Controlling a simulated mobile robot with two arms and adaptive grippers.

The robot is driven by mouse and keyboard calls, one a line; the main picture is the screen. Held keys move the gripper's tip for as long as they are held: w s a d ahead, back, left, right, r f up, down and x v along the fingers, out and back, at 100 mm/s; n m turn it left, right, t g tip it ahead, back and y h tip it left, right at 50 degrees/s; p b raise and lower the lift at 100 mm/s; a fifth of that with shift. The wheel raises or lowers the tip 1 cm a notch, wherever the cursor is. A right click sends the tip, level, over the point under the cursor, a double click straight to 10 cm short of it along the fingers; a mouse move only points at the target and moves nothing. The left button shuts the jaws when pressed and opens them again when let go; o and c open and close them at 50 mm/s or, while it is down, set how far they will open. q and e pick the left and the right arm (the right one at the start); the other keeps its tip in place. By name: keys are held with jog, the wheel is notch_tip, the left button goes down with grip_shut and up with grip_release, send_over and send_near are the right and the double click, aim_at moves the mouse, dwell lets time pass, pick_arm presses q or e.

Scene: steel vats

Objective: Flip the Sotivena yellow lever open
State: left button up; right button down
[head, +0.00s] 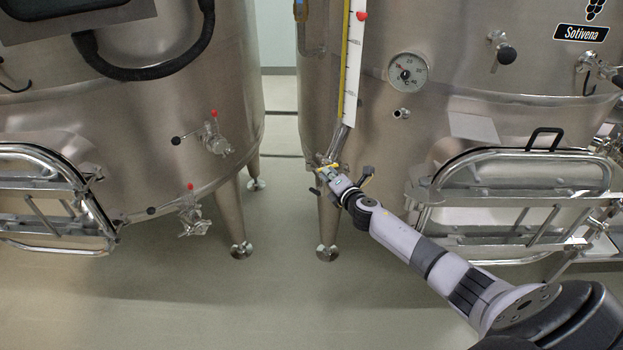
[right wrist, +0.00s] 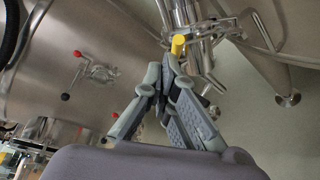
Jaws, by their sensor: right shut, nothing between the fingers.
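The Sotivena vat (head: 450,45) is the large steel vat on the right in the head view, with its name plate (head: 582,33) at the top right. The yellow lever (head: 328,167) sits low on its left front, below the level gauge. In the right wrist view the yellow lever (right wrist: 178,44) shows its end just beyond my fingertips. My right gripper (head: 326,174) is at the lever in the head view. In the right wrist view my right gripper (right wrist: 171,62) has its fingertips together, with nothing between them. Whether they touch the lever I cannot tell. My left gripper is not in view.
A second steel vat (head: 130,110) stands at the left, with red-knobbed valves (head: 213,140). A framed hatch (head: 510,195) is close to my right arm. A gauge strip (head: 352,60) rises above the lever. The floor (head: 200,310) in front is clear.

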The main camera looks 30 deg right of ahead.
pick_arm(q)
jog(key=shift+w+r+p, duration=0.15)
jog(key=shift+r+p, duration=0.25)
pick_arm(e)
jog(key=w+r, duration=0.1)
jog(key=w+d+r, duration=0.1)
jog(key=shift+w+d+r, duration=0.2)
jog(key=shift+w+r, duration=0.1)
jog(key=shift+r, duration=0.05)
